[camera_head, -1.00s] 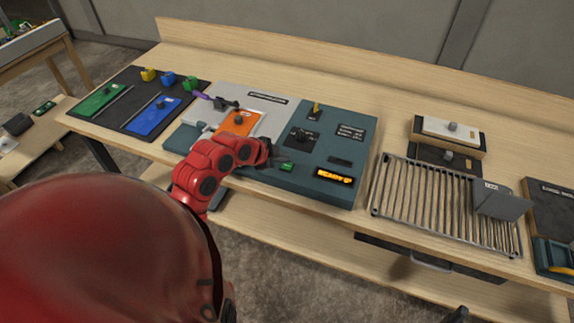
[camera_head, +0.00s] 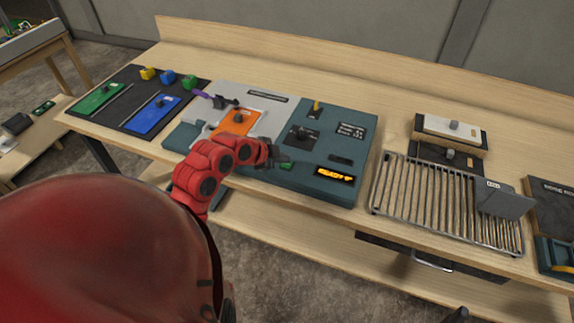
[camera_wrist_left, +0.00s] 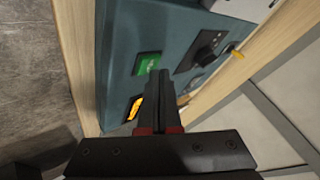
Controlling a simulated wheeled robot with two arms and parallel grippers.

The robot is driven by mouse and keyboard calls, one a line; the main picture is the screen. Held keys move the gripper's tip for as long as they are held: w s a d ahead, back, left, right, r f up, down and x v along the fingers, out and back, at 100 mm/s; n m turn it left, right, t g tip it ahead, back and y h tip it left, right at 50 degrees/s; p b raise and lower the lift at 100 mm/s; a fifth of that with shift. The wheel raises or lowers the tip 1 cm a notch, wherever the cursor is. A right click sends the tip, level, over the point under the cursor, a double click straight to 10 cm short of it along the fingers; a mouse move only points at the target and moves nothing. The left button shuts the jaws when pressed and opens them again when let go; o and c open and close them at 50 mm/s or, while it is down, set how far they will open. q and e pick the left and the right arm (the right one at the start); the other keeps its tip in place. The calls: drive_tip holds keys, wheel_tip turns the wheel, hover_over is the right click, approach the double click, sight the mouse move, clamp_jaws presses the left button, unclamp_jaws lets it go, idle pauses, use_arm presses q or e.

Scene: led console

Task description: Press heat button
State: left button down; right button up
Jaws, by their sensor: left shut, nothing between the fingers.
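The teal console (camera_head: 335,150) on the bench carries a small green button (camera_head: 287,166) near its front edge, which I take to be the heat button. The button also shows in the left wrist view (camera_wrist_left: 147,64), with a light marking too small to read. My left gripper (camera_head: 282,158) is shut and empty, its tips just by the button. In the left wrist view, the shut fingertips (camera_wrist_left: 160,74) cover part of the button's right side. I cannot tell whether they touch it. A lit yellow display (camera_head: 335,174) sits right of the button. My right gripper is not in view.
A dark knob (camera_head: 299,136) and a yellow lever (camera_head: 316,107) stand on the console behind the button. An orange plate (camera_head: 240,122) lies to the left on a grey panel. A wire rack (camera_head: 420,196) stands to the right.

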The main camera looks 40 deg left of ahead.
sight(283, 165)
use_arm(q)
drive_tip(key=shift+f+b, duration=0.45)
idle(0.7)
drive_tip(key=shift+r, duration=0.1)
drive_tip(key=shift+r+p, duration=0.3)
drive_tip(key=shift+r, duration=0.5)
drive_tip(key=shift+r+p, duration=1.05)
drive_tip(key=shift+r, duration=1.5)
